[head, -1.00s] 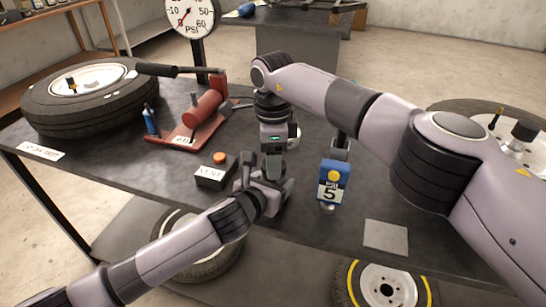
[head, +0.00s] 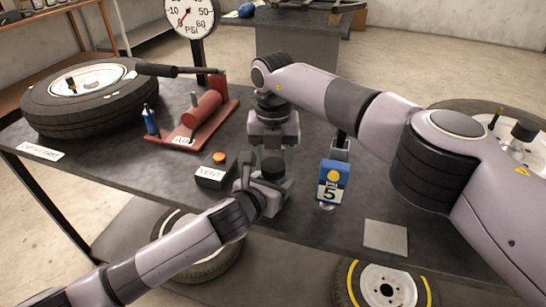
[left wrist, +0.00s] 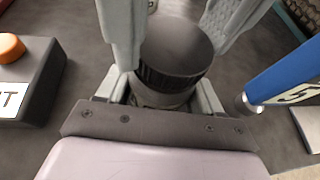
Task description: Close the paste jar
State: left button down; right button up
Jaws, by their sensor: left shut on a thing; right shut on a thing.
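The paste jar (left wrist: 158,98) stands upright in the left wrist view, its dark ribbed lid (left wrist: 176,62) on top, level on the mouth. In the head view the lid (head: 273,169) shows as a black disc near the table's middle. My left gripper (head: 264,187) is shut around the jar body; its fingers show low on both sides in the left wrist view. My right gripper (head: 273,157) comes from above and is shut on the lid, a finger on each side. The jar body is mostly hidden in the head view. How tightly the lid sits cannot be told.
A VENT box with an orange button (head: 219,158) stands just left of the jar. A blue tool marked 5 (head: 333,184) is on the right, beside a grey plate (head: 386,237). A red air pump (head: 200,115) and a tyre (head: 85,95) lie farther left.

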pick_arm(q)
jog(key=shift+f, duration=0.1)
pick_arm(e)
jog(key=m, duration=0.4)
jog(key=shift+m, duration=0.4)
jog(key=m, duration=0.4)
jog(key=shift+m, duration=0.4)
jog(key=m, duration=0.4)
jog(key=shift+s+m, duration=0.1)
jog(key=shift+m, duration=0.2)
jog(key=m, duration=0.4)
jog(key=o, duration=1)
jog(key=shift+s, duration=0.1)
pick_arm(q)
jog(key=shift+a, duration=0.1)
